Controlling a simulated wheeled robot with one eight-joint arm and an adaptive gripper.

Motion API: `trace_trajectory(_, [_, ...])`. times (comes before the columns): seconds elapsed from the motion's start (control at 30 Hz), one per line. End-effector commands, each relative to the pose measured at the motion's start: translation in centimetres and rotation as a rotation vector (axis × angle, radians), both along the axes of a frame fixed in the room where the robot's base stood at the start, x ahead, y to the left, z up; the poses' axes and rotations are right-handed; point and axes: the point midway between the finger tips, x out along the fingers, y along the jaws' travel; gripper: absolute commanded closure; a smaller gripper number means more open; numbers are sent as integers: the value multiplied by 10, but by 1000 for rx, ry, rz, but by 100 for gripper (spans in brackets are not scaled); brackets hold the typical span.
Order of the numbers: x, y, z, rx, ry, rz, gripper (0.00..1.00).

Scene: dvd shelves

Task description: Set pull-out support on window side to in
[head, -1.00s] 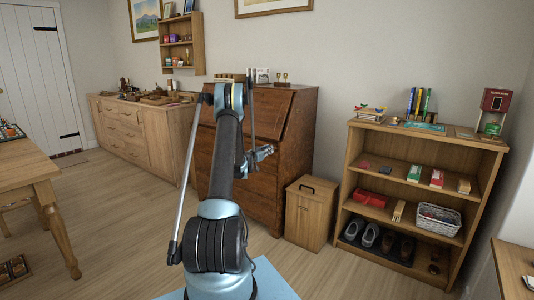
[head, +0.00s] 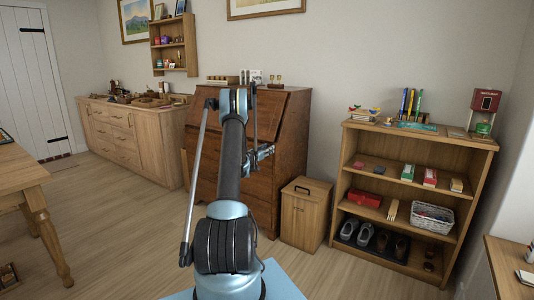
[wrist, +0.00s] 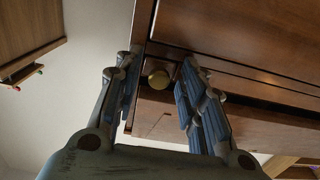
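The wooden bureau (head: 288,140) with its slanted front stands against the back wall, partly hidden behind my arm. My gripper (head: 262,152) is at its front. In the wrist view, a round brass knob (wrist: 158,79) sits on a small dark wooden end piece, which looks like a pull-out support. My gripper (wrist: 158,66) is open, with one finger on each side of the knob and visible gaps to both. I cannot tell how far the support sticks out, or which side is the window side.
A wooden bin (head: 306,212) stands just right of the bureau. An open shelf (head: 345,190) with shoes, boxes and a basket is further right. A long sideboard (head: 150,140) is at the left, a table (head: 18,170) nearer. The floor (head: 115,225) between is clear.

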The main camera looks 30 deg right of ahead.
Motion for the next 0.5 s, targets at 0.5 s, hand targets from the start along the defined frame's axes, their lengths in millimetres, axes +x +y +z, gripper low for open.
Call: trace_trajectory(0.5, [-17,35,0,0,0,2,63])
